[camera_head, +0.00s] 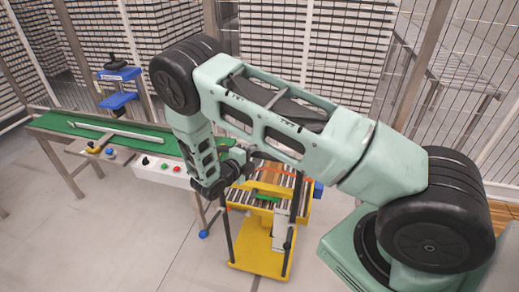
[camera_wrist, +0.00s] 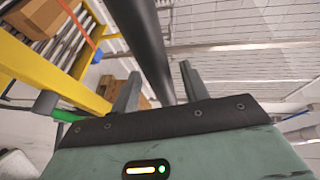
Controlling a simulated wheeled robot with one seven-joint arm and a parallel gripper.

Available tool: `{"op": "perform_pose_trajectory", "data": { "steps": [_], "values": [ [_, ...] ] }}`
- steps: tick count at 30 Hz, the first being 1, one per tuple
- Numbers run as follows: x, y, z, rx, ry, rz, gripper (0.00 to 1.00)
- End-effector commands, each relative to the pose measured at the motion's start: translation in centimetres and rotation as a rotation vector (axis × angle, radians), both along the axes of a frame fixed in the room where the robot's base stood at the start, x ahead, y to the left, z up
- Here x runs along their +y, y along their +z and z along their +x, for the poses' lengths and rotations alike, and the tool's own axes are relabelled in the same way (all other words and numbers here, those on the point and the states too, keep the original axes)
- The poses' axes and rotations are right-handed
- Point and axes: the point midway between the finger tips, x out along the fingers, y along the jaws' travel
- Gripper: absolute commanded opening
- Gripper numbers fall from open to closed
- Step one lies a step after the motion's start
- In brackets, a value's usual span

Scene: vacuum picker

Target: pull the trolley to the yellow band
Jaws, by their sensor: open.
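The trolley (camera_head: 258,252) has a yellow base plate, dark upright posts and a roller top, and stands on the floor below my arm. In the wrist view its yellow frame (camera_wrist: 55,62) runs along the left. My gripper (camera_wrist: 160,74) is open. A thick dark bar (camera_wrist: 146,40), seemingly the trolley's handle, passes between the two fingers, which do not look closed on it. In the head view the fingers are hidden or too small to make out at the wrist. I see no yellow band on the floor.
A green conveyor table (camera_head: 120,132) with buttons on its front stands left of the trolley. A cardboard box (camera_wrist: 38,15) shows at upper left in the wrist view. Mesh fencing (camera_head: 290,50) closes the back. Grey floor (camera_head: 110,240) is clear at front left.

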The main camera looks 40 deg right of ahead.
Motion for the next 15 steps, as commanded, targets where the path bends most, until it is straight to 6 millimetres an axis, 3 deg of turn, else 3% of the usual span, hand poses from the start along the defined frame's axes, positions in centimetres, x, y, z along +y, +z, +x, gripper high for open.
{"op": "perform_pose_trajectory", "data": {
  "steps": [6, 15],
  "values": [
    [-1.9, -0.3, 0.5, 0.001, 0.0, 0.001, 0.45],
    [-2.1, -0.4, 0.6, -0.001, 0.001, 0.001, 0.45]
  ]
}}
